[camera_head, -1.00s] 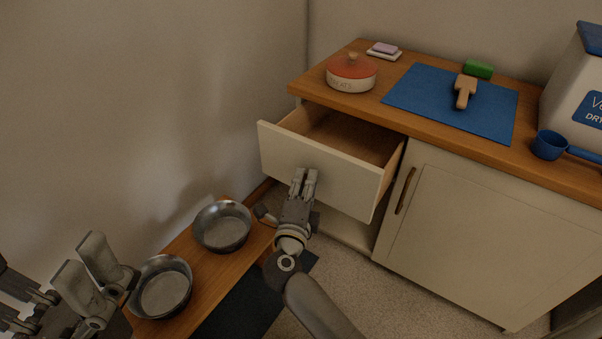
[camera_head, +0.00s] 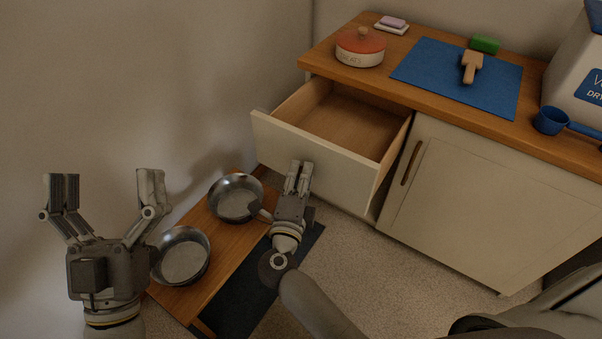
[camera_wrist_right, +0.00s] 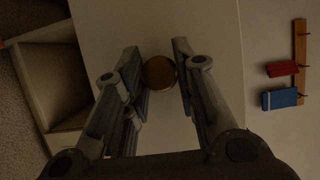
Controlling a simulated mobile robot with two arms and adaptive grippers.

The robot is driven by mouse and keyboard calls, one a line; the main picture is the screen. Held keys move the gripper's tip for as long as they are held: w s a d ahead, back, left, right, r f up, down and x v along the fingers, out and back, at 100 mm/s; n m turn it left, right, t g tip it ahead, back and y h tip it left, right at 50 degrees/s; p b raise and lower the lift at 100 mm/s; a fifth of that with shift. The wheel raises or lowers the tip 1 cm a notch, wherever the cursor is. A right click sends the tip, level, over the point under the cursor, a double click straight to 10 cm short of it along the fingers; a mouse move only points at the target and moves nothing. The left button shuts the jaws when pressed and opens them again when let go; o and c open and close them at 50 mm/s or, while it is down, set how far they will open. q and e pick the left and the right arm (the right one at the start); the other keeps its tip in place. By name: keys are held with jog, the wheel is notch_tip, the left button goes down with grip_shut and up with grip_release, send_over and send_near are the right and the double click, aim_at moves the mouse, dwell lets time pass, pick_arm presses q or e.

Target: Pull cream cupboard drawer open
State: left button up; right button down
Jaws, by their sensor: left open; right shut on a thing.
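The cream cupboard drawer (camera_head: 318,160) stands pulled out from under the wooden counter, and its bare inside shows in the head view. My right gripper (camera_head: 299,167) is at the middle of the drawer front. In the right wrist view, my right gripper (camera_wrist_right: 165,75) is shut on a round brass-coloured knob (camera_wrist_right: 159,72) on the drawer front (camera_wrist_right: 200,20). The knob is hidden behind the fingers in the head view. My left gripper (camera_head: 107,185) is open and empty at the left, its fingers wide apart, away from the drawer.
A closed cupboard door (camera_head: 480,205) is at right. A red-lidded pot (camera_head: 360,50) and blue mat (camera_head: 430,72) are on the counter.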

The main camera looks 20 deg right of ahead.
jog(key=c, duration=1.1)
grip_release()
jog(key=shift+c, duration=0.2)
jog(key=v, duration=0.7)
jog(key=shift+s, duration=0.25)
jog(key=shift+a, duration=0.15)
